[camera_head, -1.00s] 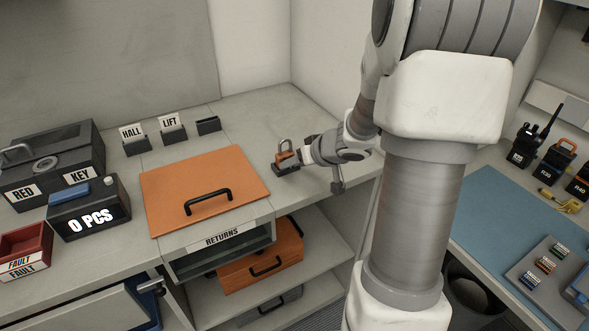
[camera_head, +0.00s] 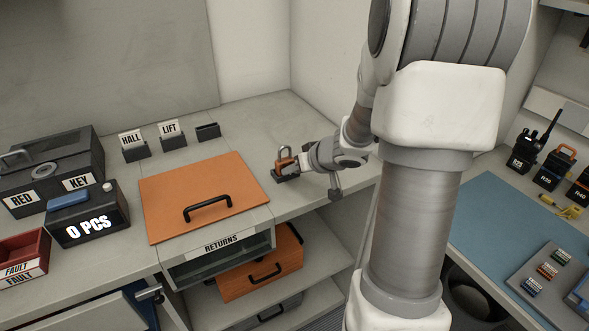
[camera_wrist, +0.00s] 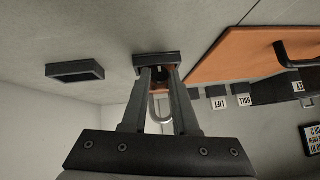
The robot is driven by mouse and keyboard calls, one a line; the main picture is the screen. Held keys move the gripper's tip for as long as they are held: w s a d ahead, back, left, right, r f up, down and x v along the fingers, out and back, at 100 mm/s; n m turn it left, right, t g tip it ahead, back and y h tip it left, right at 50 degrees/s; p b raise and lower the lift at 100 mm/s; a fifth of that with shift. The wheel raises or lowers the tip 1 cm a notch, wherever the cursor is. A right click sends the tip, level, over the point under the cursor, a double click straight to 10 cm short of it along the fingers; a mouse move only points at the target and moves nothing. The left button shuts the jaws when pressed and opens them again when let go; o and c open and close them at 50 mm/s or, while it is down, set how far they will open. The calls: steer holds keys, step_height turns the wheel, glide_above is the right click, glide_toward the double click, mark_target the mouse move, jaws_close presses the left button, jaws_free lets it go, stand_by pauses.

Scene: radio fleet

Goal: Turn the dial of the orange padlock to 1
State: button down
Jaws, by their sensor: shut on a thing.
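The orange padlock (camera_head: 287,164) is upright, with its grey shackle up, at a small black base (camera_head: 286,178) on the counter, right of the orange panel. My gripper (camera_head: 303,162) reaches in from the right and is shut on the padlock. In the wrist view the two fingers (camera_wrist: 160,80) flank the padlock, and its shackle (camera_wrist: 160,107) shows between them. The black base (camera_wrist: 156,61) is at the fingertips there. Most of the orange body is hidden by the fingers. The dial and its number cannot be read.
An orange panel with a black handle (camera_head: 164,213) lies left of the padlock. The HALL (camera_head: 131,140) and LIFT (camera_head: 170,131) card holders stand farther back. A black rectangular frame (camera_wrist: 75,71) shows in the wrist view. The counter behind the padlock is clear.

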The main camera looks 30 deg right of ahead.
steer(key=shift+a+f+n+h+b, duration=0.2)
steer(key=shift+n+h+b, duration=0.3)
steer(key=shift+h+b, duration=0.35)
steer(key=b, duration=0.1)
steer(key=h+b, duration=0.1)
steer(key=b, duration=0.1)
steer(key=shift+a+f+n+h, duration=0.1)
steer(key=shift+a+n+h, duration=0.15)
steer(key=shift+n, duration=0.15)
steer(key=n+h+b, duration=0.1)
steer(key=h+b, duration=0.1)
steer(key=b, duration=0.5)
steer(key=shift+a, duration=0.1)
steer(key=shift+a+r+h+b, duration=0.1)
steer(key=shift+r+h+b, duration=0.15)
steer(key=shift+b, duration=0.8)
steer(key=c, duration=0.7)
jaws_free()
steer(key=shift+r, duration=0.1)
